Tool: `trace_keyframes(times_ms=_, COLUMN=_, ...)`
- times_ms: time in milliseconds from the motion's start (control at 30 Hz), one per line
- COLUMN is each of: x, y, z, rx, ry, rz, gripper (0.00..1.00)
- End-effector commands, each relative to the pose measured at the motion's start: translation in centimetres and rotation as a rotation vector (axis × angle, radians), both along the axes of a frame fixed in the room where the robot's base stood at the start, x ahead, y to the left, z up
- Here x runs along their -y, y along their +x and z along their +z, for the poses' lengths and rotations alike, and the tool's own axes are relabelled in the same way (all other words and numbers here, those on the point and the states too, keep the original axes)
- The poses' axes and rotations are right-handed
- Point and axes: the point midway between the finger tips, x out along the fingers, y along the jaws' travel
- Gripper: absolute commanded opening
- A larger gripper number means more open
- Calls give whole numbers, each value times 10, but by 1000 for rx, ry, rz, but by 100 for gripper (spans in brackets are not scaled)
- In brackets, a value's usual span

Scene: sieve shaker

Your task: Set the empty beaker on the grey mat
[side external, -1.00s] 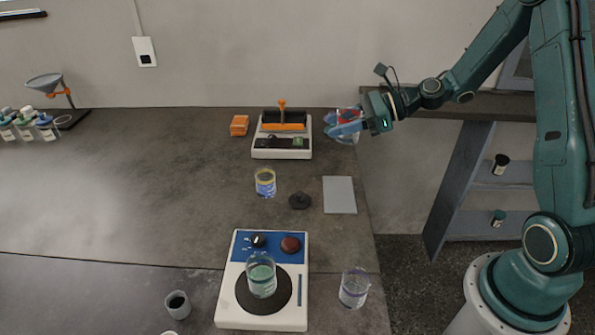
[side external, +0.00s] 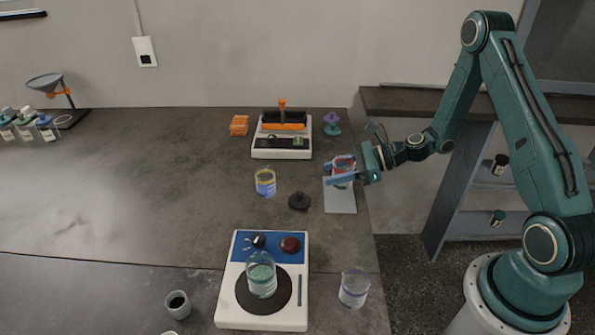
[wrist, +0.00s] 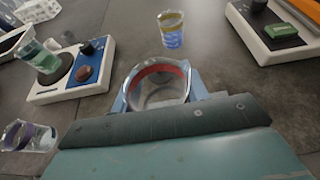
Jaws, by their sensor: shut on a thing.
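My gripper (side external: 343,172) is shut on a clear beaker with a red band (side external: 344,163). In the wrist view the beaker (wrist: 157,84) stands between the fingers, upright or nearly so, and looks empty. The grey mat (side external: 341,203) lies flat near the right edge of the bench. In the side view the beaker and fingers overlap the mat's far end. I cannot tell whether the beaker's base touches the mat or hangs above it.
A black knobbed lid (side external: 299,201) and a yellow-banded beaker with blue liquid (side external: 265,183) stand left of the mat. A hotplate (side external: 233,305) bearing a beaker and a purple-banded beaker (side external: 354,288) are nearer the camera. A purple-and-teal item (side external: 332,124) stands behind.

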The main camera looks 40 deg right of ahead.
Motion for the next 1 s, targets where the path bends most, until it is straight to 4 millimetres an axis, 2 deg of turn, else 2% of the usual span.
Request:
trace_keyframes(times_ms=200, x=0, y=0, z=-16, rx=0, ry=1, rz=-1, gripper=21)
trace_keyframes(times_ms=533, x=0, y=0, z=-21, rx=1, ry=1, rz=0, gripper=21)
trace_keyframes(times_ms=833, x=0, y=0, z=-47, rx=-1, ry=2, rz=-1, gripper=21)
trace_keyframes(times_ms=1000, x=0, y=0, z=-55, rx=1, ry=0, rz=-1, gripper=21)
